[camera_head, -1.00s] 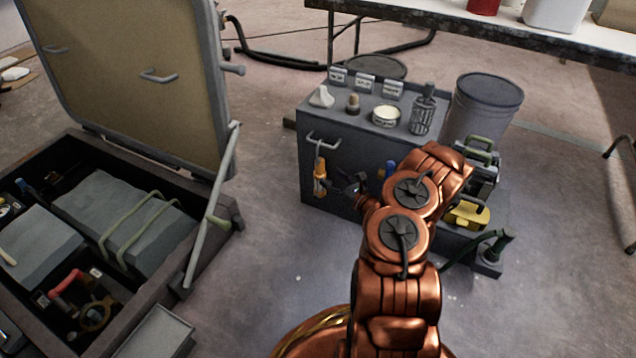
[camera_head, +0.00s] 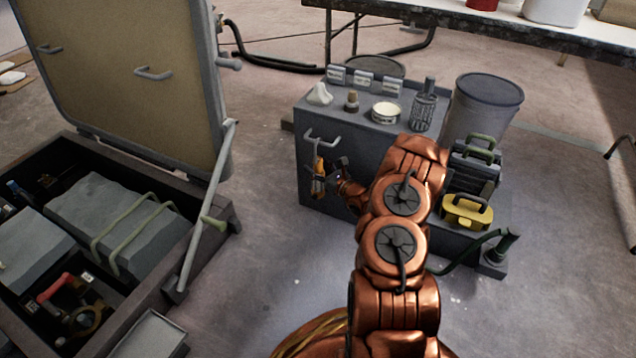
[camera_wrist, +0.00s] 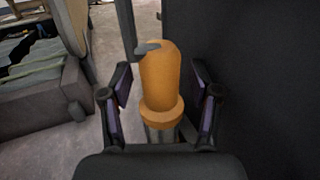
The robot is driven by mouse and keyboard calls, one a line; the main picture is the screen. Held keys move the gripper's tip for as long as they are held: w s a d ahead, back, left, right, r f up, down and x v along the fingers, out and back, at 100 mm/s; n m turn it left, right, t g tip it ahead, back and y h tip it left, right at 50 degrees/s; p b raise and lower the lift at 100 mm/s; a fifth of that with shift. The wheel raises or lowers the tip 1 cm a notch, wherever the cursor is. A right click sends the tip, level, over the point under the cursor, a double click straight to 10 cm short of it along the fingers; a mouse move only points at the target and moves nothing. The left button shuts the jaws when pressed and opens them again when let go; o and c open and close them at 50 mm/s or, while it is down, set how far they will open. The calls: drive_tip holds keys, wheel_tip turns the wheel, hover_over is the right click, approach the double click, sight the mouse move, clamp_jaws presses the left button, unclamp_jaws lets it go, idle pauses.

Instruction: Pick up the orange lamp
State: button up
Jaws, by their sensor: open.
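The orange lamp (camera_head: 318,178) hangs upright below the grey handle on the front of the dark grey cabinet, partly covered by my gripper in the head view. In the wrist view the lamp (camera_wrist: 161,75) shows a rounded orange body with a grey hook near its top and a grey lower part. My gripper (camera_wrist: 160,110) is open, with one finger on each side of the lamp. Gaps show between the fingers and the lamp. In the head view my gripper (camera_head: 332,180) is at the lamp, close to the cabinet front.
The cabinet (camera_head: 318,225) carries a white cone, a small bottle, a round tin and a caged cylinder on top. A yellow box (camera_head: 467,211) and a grey bin (camera_head: 484,108) stand to its right. An open hatch (camera_head: 130,70) and a tool-filled well are at left.

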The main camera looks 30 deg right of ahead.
drive_tip(key=shift+c, duration=0.4)
clamp_jaws()
